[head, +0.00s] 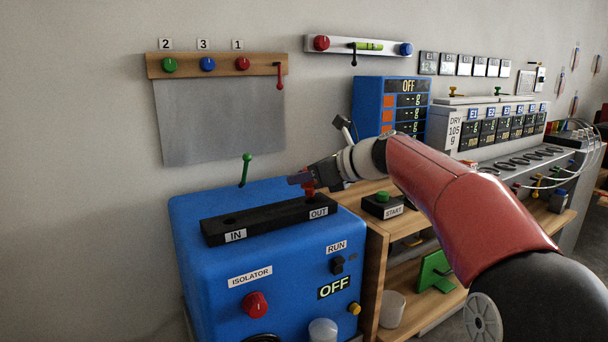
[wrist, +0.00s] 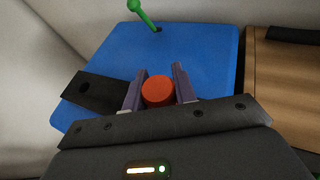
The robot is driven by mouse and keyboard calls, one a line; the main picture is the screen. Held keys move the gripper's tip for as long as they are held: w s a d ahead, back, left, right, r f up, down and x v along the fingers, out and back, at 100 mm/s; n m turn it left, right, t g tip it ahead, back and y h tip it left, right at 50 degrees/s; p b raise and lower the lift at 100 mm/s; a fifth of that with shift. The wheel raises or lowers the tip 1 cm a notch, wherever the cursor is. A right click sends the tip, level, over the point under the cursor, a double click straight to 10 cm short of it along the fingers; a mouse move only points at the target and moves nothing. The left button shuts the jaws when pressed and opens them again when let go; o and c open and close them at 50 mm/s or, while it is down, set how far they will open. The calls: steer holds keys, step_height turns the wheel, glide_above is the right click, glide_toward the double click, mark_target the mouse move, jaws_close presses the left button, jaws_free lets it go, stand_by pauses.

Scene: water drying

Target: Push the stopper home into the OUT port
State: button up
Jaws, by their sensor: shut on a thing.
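The red stopper (head: 309,188) is at the OUT end of the black port block (head: 262,224) on top of the blue machine. In the wrist view the round red top of the stopper (wrist: 158,91) sits between the two finger pads. My gripper (head: 303,180) is shut on the stopper, coming in from the right. The OUT label (head: 318,213) is on the block's front, just below the stopper. How deep the stopper sits in the OUT port is hidden. The IN port (wrist: 84,88) shows as an open dark hole at the block's left end.
A green-knobbed lever (head: 245,169) stands behind the block on the blue machine (head: 250,283). A START button box (head: 385,205) sits on the wooden bench to the right. The machine's screen reads OFF (head: 334,287). A grey sheet (head: 220,122) hangs on the wall behind.

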mark_target(305, 200)
steer(key=shift+f+b, duration=0.9)
steer(key=shift+f, duration=0.75)
steer(key=o, duration=1)
steer(key=shift+o, duration=0.2)
steer(key=v, duration=0.7)
steer(key=shift+s+d+r, duration=0.2)
steer(key=shift+d, duration=0.1)
